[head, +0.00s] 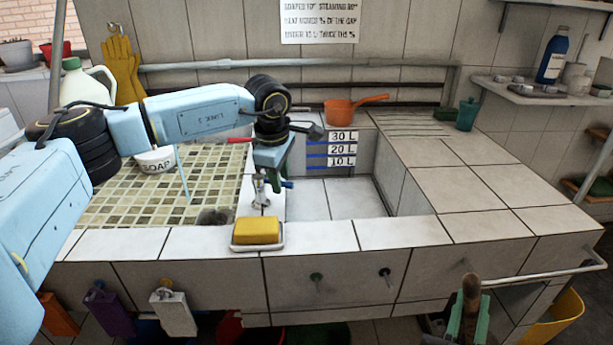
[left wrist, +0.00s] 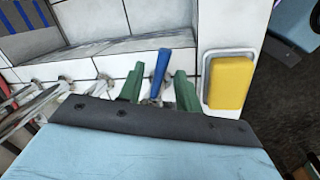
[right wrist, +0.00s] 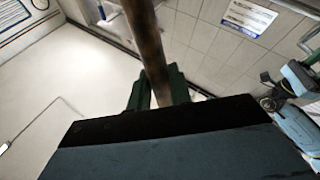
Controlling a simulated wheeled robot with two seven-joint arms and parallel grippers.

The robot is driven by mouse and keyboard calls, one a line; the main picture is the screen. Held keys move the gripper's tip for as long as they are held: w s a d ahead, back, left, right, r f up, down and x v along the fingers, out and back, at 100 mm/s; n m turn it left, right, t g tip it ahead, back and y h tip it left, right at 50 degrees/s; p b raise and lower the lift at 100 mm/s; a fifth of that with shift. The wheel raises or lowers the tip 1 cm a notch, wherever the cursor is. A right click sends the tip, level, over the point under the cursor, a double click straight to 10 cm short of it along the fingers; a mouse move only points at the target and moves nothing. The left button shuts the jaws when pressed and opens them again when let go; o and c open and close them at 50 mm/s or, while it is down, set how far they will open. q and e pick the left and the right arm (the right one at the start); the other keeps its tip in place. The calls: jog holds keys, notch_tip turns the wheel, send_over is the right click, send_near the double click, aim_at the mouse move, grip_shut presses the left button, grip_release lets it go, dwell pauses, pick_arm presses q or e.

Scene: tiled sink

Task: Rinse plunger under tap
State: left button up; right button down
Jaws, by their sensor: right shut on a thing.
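A tap (head: 262,190) with a blue lever (head: 288,184) stands at the left edge of the sink basin (head: 340,197). My left gripper (head: 272,160) is above the tap, pointing down. In the left wrist view, its green fingers (left wrist: 158,90) are apart, with the blue lever (left wrist: 161,68) between them and gaps on both sides. No running water shows. My right gripper (head: 468,318) is low in front of the counter, shut on the plunger's brown wooden handle (head: 472,287). The handle (right wrist: 146,40) also shows between its fingers in the right wrist view. The plunger's cup is hidden.
A yellow sponge (head: 257,230) lies in a dish on the front ledge, close to the left gripper. An orange pan (head: 345,112) sits behind the basin. A metal rail (head: 540,274) runs along the counter front at right.

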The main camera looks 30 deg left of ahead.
pick_arm(q)
grip_shut()
pick_arm(e)
jog(key=shift+r, duration=0.15)
pick_arm(q)
jog(key=shift+w+r+n+p, duration=0.2)
jog(key=shift+n+p, duration=0.2)
jog(key=shift+p, duration=0.15)
pick_arm(e)
jog(key=shift+r, duration=0.45)
pick_arm(q)
jog(key=shift+f, duration=0.1)
grip_release()
